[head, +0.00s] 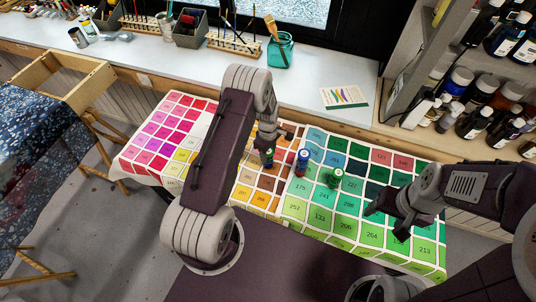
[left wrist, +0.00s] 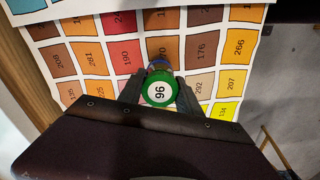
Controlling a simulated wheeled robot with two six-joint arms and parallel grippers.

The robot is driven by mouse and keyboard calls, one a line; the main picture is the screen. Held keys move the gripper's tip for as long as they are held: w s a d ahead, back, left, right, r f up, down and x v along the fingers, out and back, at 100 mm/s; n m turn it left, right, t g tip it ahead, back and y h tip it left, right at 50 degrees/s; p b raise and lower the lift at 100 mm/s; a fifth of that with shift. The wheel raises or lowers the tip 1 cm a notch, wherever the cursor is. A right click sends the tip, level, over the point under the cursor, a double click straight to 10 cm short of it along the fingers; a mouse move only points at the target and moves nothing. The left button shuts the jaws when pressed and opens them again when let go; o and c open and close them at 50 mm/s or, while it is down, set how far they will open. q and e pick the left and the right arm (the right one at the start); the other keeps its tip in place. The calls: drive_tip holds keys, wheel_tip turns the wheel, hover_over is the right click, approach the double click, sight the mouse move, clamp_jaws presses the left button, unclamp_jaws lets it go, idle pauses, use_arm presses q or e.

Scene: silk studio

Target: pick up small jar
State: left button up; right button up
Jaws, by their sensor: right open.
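A small jar with a green lid marked 96 (left wrist: 160,90) sits between the two fingers of my left gripper (left wrist: 158,88). The fingers press close on both sides of it. In the head view this jar (head: 268,158) shows just below my left gripper (head: 275,140), over the orange and brown part of the colour chart; I cannot tell if it touches the chart. Two other small jars stand to its right, a blue one with a red top (head: 302,160) and a green one (head: 334,178). My right gripper (head: 386,216) is open and empty over the chart's green part.
The colour chart (head: 318,229) covers the low table. Behind it a pale counter (head: 150,62) holds brush racks, a teal glass jar (head: 281,50) and a small card (head: 344,97). Shelves of dark bottles (head: 478,122) stand at right. A wooden frame (head: 75,75) is at left.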

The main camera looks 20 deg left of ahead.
use_arm(q)
clamp_jaws()
